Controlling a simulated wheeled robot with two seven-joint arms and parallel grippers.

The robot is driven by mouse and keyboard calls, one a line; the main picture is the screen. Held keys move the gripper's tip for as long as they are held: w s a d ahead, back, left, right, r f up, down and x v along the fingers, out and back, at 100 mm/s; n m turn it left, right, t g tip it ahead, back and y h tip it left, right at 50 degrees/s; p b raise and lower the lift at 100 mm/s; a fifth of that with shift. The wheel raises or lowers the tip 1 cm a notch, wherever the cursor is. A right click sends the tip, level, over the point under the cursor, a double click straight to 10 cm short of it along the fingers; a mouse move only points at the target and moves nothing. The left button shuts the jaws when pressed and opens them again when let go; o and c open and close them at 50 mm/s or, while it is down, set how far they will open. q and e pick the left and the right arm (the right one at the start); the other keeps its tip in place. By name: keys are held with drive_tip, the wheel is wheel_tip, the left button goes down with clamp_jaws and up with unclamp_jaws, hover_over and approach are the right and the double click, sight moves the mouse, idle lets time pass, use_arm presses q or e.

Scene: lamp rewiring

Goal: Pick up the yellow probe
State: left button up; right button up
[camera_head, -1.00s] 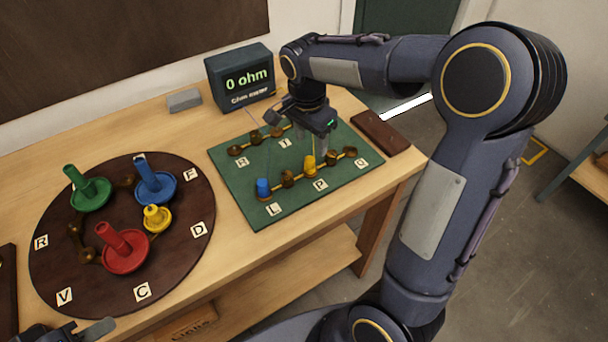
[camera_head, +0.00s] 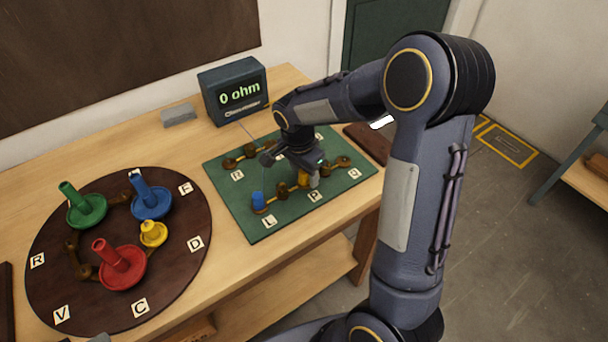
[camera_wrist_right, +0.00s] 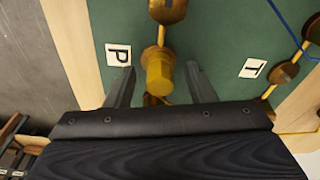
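The yellow probe (camera_head: 303,178) stands on the green board near the P label, partly hidden by my right gripper (camera_head: 308,176) in the head view. In the right wrist view the yellow probe (camera_wrist_right: 158,78) stands on a brass post between the two fingers of my right gripper (camera_wrist_right: 160,69). The fingers are open, with a gap visible on each side of the probe. Of my left gripper only a small grey piece (camera_head: 99,338) shows at the bottom left edge; its fingers cannot be judged.
The blue probe (camera_head: 257,201) stands on the green board (camera_head: 265,226) near L, with brass posts around. The ohm meter (camera_head: 233,91) behind reads 0 ohm. A dark round board (camera_head: 160,267) at left holds green, blue, red and yellow pieces. A grey block (camera_head: 179,115) lies behind.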

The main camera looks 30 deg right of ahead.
clamp_jaws()
